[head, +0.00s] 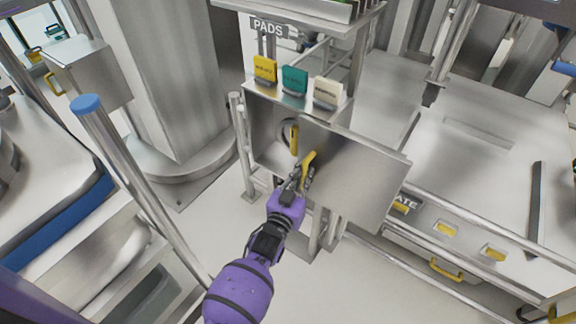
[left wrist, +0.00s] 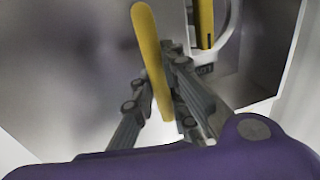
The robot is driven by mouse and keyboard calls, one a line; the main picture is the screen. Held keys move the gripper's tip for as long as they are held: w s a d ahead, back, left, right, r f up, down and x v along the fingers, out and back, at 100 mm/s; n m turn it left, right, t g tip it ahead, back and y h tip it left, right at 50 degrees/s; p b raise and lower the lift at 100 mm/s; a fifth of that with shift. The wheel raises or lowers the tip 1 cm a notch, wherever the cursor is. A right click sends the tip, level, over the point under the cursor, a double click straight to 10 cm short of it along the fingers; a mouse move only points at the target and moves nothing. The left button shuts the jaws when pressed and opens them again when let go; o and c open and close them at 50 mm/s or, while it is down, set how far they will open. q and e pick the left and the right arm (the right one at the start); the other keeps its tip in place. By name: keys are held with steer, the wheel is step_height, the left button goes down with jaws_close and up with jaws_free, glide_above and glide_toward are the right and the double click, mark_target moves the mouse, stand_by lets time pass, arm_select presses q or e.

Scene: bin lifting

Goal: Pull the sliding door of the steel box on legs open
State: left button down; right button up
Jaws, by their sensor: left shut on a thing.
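The steel box on legs (head: 270,104) stands at the middle of the head view. Its sliding door (head: 352,172) is a flat steel panel that sits out to the right, leaving the left part of the box open. The yellow door handle (head: 308,166) is at the door's left edge, and it also shows in the left wrist view (left wrist: 148,48). My left gripper (head: 303,179) is shut on this handle, with a finger on each side of it in the left wrist view (left wrist: 160,105). Inside the opening is another yellow piece (head: 294,140) by a round ring. My right gripper is not in view.
Yellow, green and white tags (head: 295,80) stand on the box top under a PADS sign (head: 269,27). A steel bench with rails (head: 470,185) stands to the right. A blue-capped post (head: 87,105) is at the left. The floor (head: 345,290) in front is clear.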

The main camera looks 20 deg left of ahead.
arm_select(q)
steer(key=shift+s+d, duration=0.25)
steer(key=shift+d, duration=0.4)
steer(key=shift+s+d, duration=0.25)
steer(key=shift+d, duration=0.35)
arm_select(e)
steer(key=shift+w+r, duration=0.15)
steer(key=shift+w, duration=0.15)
arm_select(q)
steer(key=c, duration=1.7)
jaws_free()
steer(key=shift+s, duration=0.1)
steer(key=s, duration=0.4)
steer(key=s+a, duration=0.1)
steer(key=s, duration=0.2)
steer(key=s+a, duration=0.1)
steer(key=s, duration=0.3)
steer(key=shift+s, duration=0.35)
